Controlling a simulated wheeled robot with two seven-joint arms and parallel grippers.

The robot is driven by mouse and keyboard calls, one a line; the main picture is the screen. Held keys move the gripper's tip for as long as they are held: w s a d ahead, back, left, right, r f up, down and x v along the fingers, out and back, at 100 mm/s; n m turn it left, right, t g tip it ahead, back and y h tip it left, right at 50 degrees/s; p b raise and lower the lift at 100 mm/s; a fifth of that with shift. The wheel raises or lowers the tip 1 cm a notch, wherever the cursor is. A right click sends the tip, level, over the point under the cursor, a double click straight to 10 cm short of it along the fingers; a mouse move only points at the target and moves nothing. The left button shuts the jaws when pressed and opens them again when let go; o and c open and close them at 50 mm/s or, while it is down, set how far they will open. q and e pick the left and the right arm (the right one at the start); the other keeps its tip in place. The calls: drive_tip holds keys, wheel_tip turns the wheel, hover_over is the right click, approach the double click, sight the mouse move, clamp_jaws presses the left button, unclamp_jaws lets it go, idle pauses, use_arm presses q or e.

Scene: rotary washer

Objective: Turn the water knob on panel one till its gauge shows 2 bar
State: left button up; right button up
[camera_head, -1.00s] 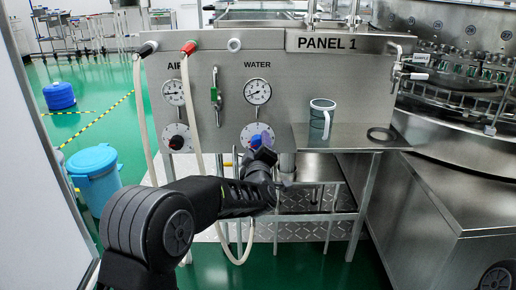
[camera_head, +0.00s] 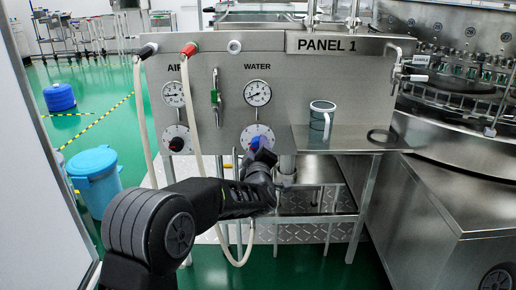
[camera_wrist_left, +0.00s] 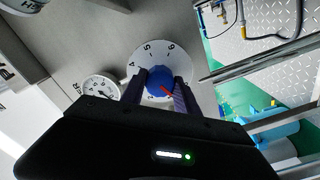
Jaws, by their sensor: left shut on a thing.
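Panel one (camera_head: 310,80) is an upright metal panel labelled PANEL 1. The blue water knob (camera_wrist_left: 159,83) sits on a white numbered dial (camera_head: 249,132) under the word WATER. My left gripper (camera_head: 262,147) is shut on the knob, one finger on each side, as the left wrist view shows (camera_wrist_left: 160,88). A red pointer mark shows on the knob. The round water gauge (camera_head: 258,92) is above the dial; its needle is too small to read surely. In the head view the gripper hides most of the knob. My right gripper is not in view.
A pale hose (camera_head: 197,130) hangs close by the dial. A mug (camera_head: 321,118) and a dark ring (camera_head: 380,135) rest on the side shelf (camera_head: 345,143).

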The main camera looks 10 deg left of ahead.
use_arm(q)
clamp_jaws()
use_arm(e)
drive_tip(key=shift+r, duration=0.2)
use_arm(q)
drive_tip(key=shift+m+p, duration=4.15)
drive_tip(key=shift+m, duration=2.65)
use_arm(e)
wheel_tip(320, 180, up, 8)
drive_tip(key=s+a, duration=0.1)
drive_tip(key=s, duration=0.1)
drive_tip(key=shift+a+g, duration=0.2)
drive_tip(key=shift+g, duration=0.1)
use_arm(q)
drive_tip(key=o, duration=1.3)
unclamp_jaws()
drive_tip(key=shift+s, duration=0.15)
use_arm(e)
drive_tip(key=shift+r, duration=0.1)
